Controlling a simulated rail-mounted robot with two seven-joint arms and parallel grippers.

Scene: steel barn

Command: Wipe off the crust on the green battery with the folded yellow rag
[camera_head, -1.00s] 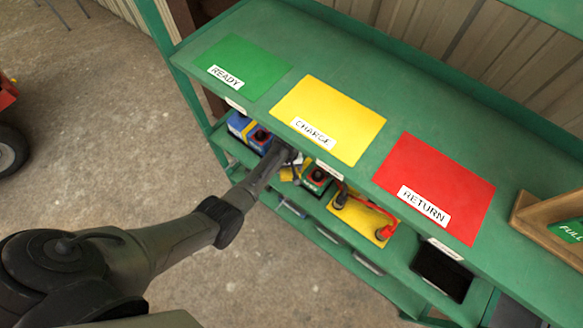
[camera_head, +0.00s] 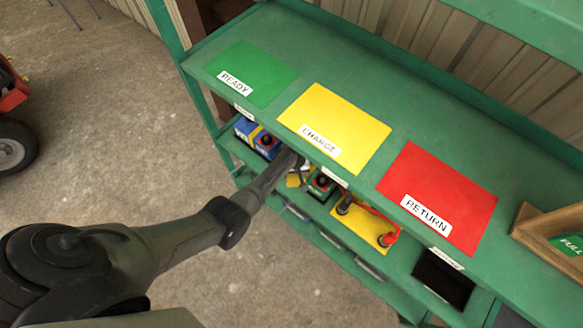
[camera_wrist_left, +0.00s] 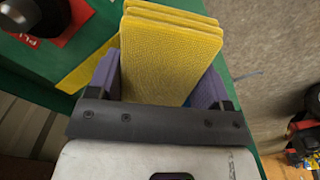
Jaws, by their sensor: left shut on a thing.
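The folded yellow rag (camera_wrist_left: 170,55) fills the space between the purple fingers of my left gripper (camera_wrist_left: 158,88) in the left wrist view, in several stacked layers. In the head view my left gripper (camera_head: 296,166) reaches under the top shelf, with a bit of yellow beside it. I cannot make out the crust.
The green top shelf (camera_head: 330,70) overhangs the lower shelf and carries READY, CHARGE and RETURN mats. A yellow mat (camera_head: 362,232) with red and black clamps lies to the right. A wooden holder (camera_head: 530,225) stands at far right.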

